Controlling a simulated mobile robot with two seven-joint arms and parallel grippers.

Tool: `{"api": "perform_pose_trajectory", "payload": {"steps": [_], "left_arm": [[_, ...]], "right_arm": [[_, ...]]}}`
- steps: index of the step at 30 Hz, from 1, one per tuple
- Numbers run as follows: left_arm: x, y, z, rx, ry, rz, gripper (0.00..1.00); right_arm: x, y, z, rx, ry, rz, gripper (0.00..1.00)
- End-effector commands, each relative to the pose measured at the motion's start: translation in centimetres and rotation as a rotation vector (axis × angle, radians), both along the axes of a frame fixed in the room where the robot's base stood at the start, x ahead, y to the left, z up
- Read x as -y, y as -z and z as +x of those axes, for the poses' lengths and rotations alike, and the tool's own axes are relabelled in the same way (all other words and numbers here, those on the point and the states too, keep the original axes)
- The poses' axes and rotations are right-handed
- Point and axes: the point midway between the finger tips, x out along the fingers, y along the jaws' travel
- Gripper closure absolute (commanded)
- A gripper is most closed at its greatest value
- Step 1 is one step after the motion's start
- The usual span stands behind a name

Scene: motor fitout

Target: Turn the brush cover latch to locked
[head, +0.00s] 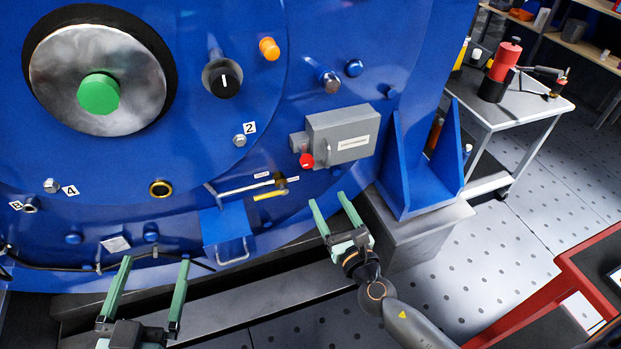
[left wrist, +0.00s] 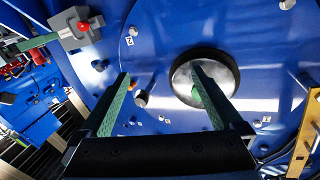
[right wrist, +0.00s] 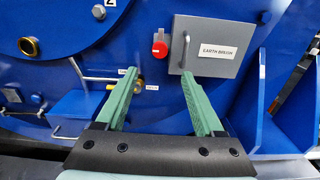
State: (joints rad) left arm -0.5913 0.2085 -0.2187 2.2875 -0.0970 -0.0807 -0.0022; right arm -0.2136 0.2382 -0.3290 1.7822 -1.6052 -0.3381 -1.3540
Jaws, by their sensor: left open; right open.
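The brush cover is a grey box (head: 345,134) on the blue motor face. In the right wrist view the grey box (right wrist: 205,48) reads "EARTH BRUSH" and has a bar handle. The red latch knob (head: 306,161) is at its lower left; it also shows in the right wrist view (right wrist: 159,48) and the left wrist view (left wrist: 83,26). I cannot tell the latch's exact turn. My right gripper (head: 328,199) is open and empty, below the box and apart from it. My left gripper (head: 155,262) is open and empty, well left of the latch and lower.
A yellow-handled valve (head: 270,194) and a blue box with a wire handle (head: 228,230) sit left of the latch. A blue bracket (head: 415,165) stands right of the cover. A red cart (head: 575,275) is at lower right. A side table (head: 520,115) holds tools.

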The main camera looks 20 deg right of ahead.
Motion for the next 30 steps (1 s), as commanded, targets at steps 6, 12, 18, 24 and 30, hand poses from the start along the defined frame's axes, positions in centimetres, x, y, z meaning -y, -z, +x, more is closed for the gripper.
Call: {"api": "perform_pose_trajectory", "payload": {"steps": [6, 12, 18, 24, 30], "left_arm": [[0.0, 0.2, 0.0, -0.009, 0.000, 0.001, 0.00], [0.0, -0.4, 0.0, 0.019, 0.003, 0.000, 0.00], [0.2, -2.8, 0.0, 0.120, 0.015, 0.000, 0.00], [0.3, -5.2, -0.3, 0.218, 0.029, -0.001, 0.00], [0.4, -6.0, -0.5, 0.249, 0.033, -0.001, 0.00]], "right_arm": [[-0.1, -0.3, 2.5, 0.010, 0.000, -0.025, 0.30], [-0.2, -0.2, 6.4, 0.009, 0.000, -0.021, 0.30], [-0.4, -0.1, 9.9, 0.008, -0.001, -0.020, 0.30], [-0.4, 0.0, 11.9, 0.007, 0.000, -0.020, 0.30], [-0.5, -0.1, 12.5, 0.006, -0.001, -0.020, 0.30]]}}
